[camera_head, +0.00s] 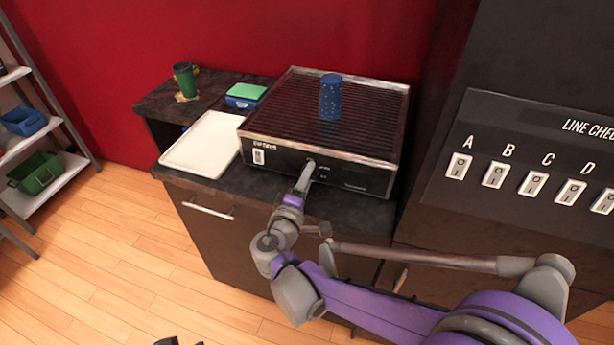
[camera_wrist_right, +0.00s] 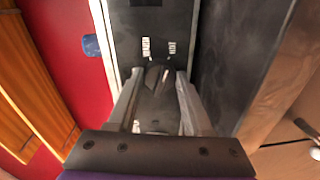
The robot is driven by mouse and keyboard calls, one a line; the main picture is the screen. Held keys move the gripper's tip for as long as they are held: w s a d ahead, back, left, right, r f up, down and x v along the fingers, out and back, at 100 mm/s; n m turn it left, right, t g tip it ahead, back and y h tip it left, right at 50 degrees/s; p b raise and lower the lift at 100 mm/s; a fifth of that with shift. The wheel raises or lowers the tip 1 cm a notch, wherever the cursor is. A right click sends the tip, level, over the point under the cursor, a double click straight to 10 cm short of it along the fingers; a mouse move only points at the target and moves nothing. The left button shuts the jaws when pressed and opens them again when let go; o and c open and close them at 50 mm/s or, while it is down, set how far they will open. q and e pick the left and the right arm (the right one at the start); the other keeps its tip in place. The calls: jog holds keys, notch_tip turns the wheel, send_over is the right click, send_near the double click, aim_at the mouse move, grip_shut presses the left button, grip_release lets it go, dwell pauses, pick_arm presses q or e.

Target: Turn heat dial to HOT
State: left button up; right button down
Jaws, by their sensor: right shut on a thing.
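The grill (camera_head: 320,110) stands on the dark counter, with a ribbed top and a black front panel. In the right wrist view, the dark heat dial (camera_wrist_right: 154,78) sits on that panel, with a pale mark toward its right side. Two small white labels (camera_wrist_right: 146,47) are beyond it, too blurred to read. My right gripper (camera_head: 309,166) reaches the front panel from below. In the right wrist view, its grey fingers (camera_wrist_right: 157,92) lie on either side of the dial, shut on it. The gripper hides the dial in the head view. I do not see my left gripper.
A blue speckled cylinder (camera_head: 330,98) stands on the grill. A white tray (camera_head: 203,145), a blue-green box (camera_head: 245,93) and a green cup (camera_head: 184,79) are to the left. A dark panel with lettered switches (camera_head: 495,174) rises at right. A shelf (camera_head: 62,181) stands far left.

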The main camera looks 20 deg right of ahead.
jog(key=shift+m, duration=1.1)
jog(key=shift+c, duration=1.6)
grip_release()
jog(key=v, duration=1.1)
jog(key=shift+d, duration=0.25)
